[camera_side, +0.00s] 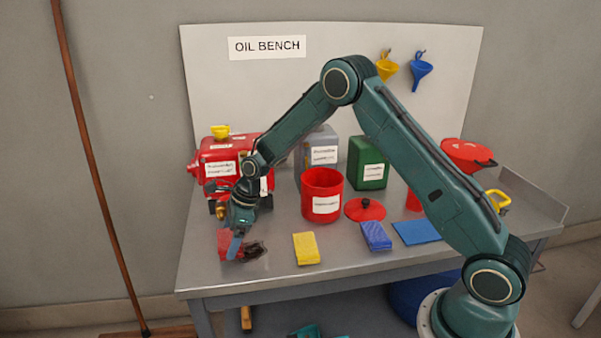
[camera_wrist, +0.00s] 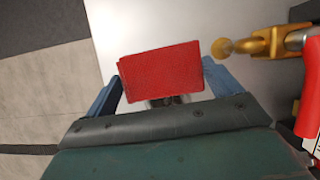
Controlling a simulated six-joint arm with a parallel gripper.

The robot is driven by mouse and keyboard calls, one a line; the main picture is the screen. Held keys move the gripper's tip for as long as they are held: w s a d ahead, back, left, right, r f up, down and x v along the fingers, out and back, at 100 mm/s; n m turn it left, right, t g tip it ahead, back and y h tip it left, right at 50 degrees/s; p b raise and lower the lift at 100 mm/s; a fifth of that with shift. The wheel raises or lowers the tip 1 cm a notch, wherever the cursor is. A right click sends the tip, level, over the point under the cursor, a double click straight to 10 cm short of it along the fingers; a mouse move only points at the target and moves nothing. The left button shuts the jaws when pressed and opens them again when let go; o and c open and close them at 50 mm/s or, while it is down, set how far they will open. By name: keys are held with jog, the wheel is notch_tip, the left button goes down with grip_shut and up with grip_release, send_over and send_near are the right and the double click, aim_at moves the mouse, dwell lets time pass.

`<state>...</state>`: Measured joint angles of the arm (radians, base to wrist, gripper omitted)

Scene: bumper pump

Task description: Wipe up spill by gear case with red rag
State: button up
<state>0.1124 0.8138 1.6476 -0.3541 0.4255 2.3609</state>
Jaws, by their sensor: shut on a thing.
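The red rag (camera_side: 224,240) is held low at the left front of the bench top, beside a dark brown spill (camera_side: 254,249). My gripper (camera_side: 236,244) is shut on the rag and points down. In the wrist view the rag (camera_wrist: 162,72) is a flat red block between the two blue fingers of my gripper (camera_wrist: 165,88). A small dark patch shows just below the rag there. The red gear case (camera_side: 222,156) stands behind my gripper, partly hidden by my arm. I cannot tell if the rag touches the bench.
A yellow rag (camera_side: 306,248), a blue rag (camera_side: 376,236) and a blue mat (camera_side: 416,232) lie to the right. A red bin (camera_side: 322,196) stands behind, its red lid (camera_side: 365,209) beside it. A brass tap (camera_wrist: 262,44) sticks out right of the rag. The bench's left edge is close.

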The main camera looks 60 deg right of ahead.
jog(key=shift+f, duration=0.5)
jog(key=shift+s+d+f, duration=0.25)
jog(key=shift+d+f, duration=0.1)
jog(key=shift+f, duration=0.25)
jog(key=shift+s+d, duration=3.45)
jog(key=shift+s, duration=0.05)
jog(key=shift+w+a, duration=3.7)
jog(key=shift+a, duration=0.05)
jog(key=shift+w+r, duration=0.1)
jog(key=shift+r, duration=3.95)
jog(key=shift+d, duration=0.1)
